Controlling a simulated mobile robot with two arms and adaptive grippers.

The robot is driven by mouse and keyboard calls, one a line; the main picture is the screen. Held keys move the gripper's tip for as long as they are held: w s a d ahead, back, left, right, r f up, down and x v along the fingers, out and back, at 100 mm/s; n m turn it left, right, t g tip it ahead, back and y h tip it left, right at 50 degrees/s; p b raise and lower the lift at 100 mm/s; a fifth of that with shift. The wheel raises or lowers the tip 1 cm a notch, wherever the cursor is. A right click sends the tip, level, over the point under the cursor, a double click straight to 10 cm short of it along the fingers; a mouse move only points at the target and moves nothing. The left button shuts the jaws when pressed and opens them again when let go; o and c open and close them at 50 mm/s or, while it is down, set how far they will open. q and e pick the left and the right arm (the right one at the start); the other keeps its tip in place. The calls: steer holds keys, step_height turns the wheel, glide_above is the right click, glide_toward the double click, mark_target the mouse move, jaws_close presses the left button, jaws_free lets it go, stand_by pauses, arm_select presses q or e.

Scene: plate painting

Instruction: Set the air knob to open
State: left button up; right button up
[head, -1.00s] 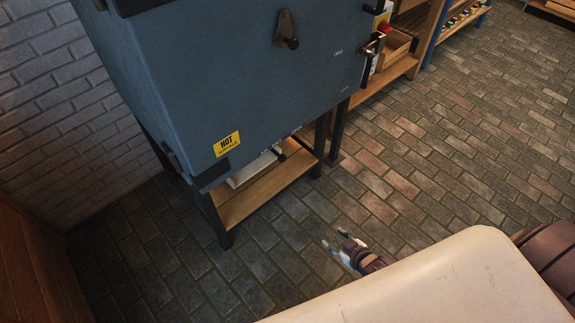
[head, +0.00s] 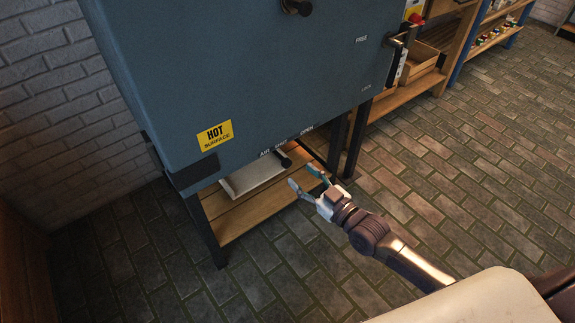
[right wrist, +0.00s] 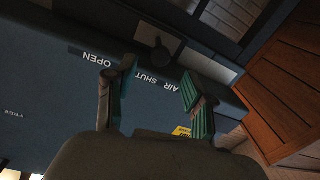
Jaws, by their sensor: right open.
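The blue kiln (head: 270,75) has the words AIR, SHUT and OPEN along its lower front edge. The small dark air knob (head: 286,161) shows under this edge, near the word SHUT. In the right wrist view the knob (right wrist: 160,52) shows beyond the lettering, between the finger directions. Which way it is turned I cannot tell. My right gripper (head: 306,179) is open and empty, just below and in front of the knob, apart from it. Its two fingers (right wrist: 157,82) also show in the right wrist view. My left gripper is not in view.
A wooden shelf (head: 262,208) with a pale flat box (head: 250,178) sits under the kiln between dark legs. A yellow HOT SURFACE label (head: 215,135) is on the front. A latch handle (head: 393,42) sticks out at the right. Open brick floor (head: 450,180) lies to the right.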

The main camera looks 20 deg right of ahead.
mark_target(289, 165)
steer(key=b+x, duration=0.1)
steer(key=x, duration=0.5)
steer(key=shift+w+a, duration=0.2)
steer(key=shift+w, duration=0.15)
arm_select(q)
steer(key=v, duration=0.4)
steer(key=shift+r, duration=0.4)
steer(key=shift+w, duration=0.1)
arm_select(e)
jaws_close()
